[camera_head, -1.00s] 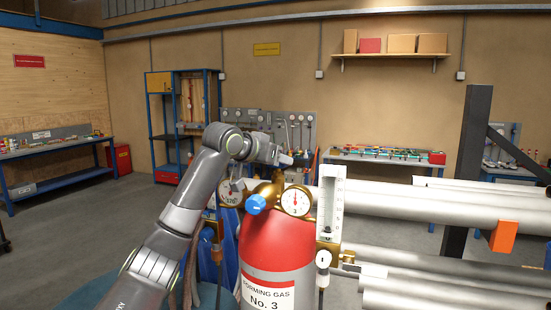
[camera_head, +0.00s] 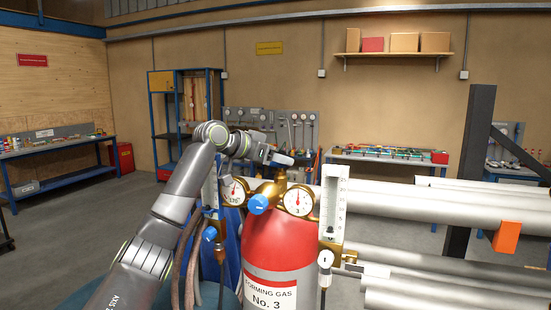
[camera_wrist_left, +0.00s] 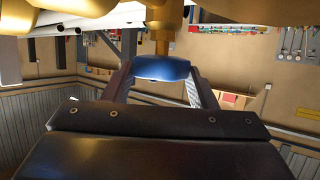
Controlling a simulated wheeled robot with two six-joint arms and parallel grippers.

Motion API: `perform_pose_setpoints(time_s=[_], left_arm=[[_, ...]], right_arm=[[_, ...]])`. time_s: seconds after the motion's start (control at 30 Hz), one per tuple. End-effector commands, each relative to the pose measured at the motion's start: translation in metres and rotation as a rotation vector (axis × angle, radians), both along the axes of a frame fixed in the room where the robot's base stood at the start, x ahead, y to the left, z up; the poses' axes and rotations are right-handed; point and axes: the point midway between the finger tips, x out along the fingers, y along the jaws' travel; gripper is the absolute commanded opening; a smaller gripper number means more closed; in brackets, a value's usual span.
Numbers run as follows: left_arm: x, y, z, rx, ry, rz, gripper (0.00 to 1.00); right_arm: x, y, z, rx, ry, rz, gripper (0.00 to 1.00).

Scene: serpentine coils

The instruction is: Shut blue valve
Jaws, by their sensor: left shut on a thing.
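A blue valve handwheel (camera_wrist_left: 161,68) on a brass stem (camera_wrist_left: 160,38) sits between the fingers of my left gripper (camera_wrist_left: 163,82) in the left wrist view, which shows the room upside down. The gripper is shut on it. In the head view my left gripper (camera_head: 282,159) is at the top of the brass valve (camera_head: 281,178) above the red gas cylinder (camera_head: 278,245), which reads "Forming gas No. 3". The gripper largely hides the handwheel there. My right gripper is not in view.
A blue regulator knob (camera_head: 259,204) and a round gauge (camera_head: 298,200) sit just below the gripper. A flowmeter tube (camera_head: 333,205) stands to the right. Another blue knob (camera_head: 210,233) and hoses are at the left. Large grey pipes (camera_head: 385,207) fill the right side.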

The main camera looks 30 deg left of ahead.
Motion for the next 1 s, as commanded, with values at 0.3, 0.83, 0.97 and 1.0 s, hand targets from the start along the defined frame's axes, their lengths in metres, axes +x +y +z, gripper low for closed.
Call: perform_pose_setpoints(time_s=[0.3, 0.83, 0.97, 1.0], left_arm=[[0.000, 0.000, -0.002, 0.000, 0.004, 0.000, 0.74], [-0.035, 0.014, 0.010, 0.004, 0.000, 0.004, 0.74], [-0.062, 0.024, 0.021, 0.004, -0.001, 0.005, 0.74], [-0.070, 0.027, 0.025, 0.004, -0.001, 0.005, 0.74]], right_arm=[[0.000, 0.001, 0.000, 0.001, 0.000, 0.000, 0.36], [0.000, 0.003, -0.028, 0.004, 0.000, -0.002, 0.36], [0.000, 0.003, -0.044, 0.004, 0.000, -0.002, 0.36], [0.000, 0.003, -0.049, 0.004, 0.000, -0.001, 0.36]])
